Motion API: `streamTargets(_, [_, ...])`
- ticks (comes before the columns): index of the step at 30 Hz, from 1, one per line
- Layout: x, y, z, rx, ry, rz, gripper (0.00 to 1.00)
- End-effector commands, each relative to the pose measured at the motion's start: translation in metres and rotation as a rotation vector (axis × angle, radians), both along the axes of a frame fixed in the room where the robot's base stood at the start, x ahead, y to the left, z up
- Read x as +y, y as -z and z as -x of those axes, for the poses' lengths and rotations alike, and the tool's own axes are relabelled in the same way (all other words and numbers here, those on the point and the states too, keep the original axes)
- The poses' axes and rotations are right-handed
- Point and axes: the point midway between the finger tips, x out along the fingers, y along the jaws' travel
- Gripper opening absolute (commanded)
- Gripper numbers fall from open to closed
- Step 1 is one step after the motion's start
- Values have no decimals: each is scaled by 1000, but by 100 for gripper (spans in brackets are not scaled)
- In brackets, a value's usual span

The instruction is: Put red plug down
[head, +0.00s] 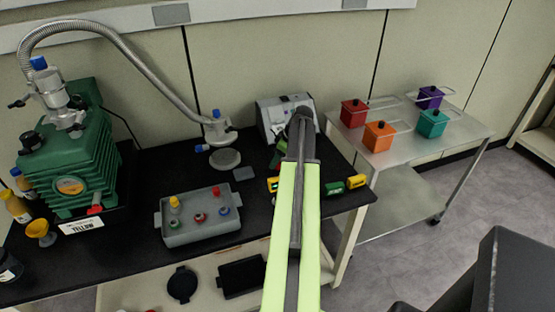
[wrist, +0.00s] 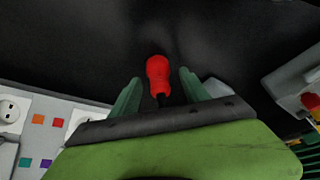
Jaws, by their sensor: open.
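In the wrist view the red plug (wrist: 158,72) shows between the two green fingers of my gripper (wrist: 160,77). The fingers stand apart, with a gap on each side of the plug. The plug has a rounded red body and a dark, thinner part toward my gripper. Black surface shows behind it; I cannot tell whether the plug touches that surface. In the head view my gripper (head: 300,115) is over the back right of the black bench (head: 255,225), in front of the grey device (head: 270,112). My arm hides the plug there.
In the wrist view a pale panel (wrist: 52,110) with round sockets and coloured squares is at left. The bench also holds a grey tray (head: 180,235) with coloured knobs, a green pump (head: 60,165) and small yellow and green blocks (head: 356,182). A cart (head: 400,147) with coloured boxes stands right.

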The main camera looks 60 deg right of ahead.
Motion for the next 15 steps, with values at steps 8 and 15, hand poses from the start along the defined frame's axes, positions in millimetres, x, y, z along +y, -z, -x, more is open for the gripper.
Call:
streamTargets(8, [-1,-23,7,0,1,0,54])
streamTargets(15, [-3,-75,26,0,2,-1,54])
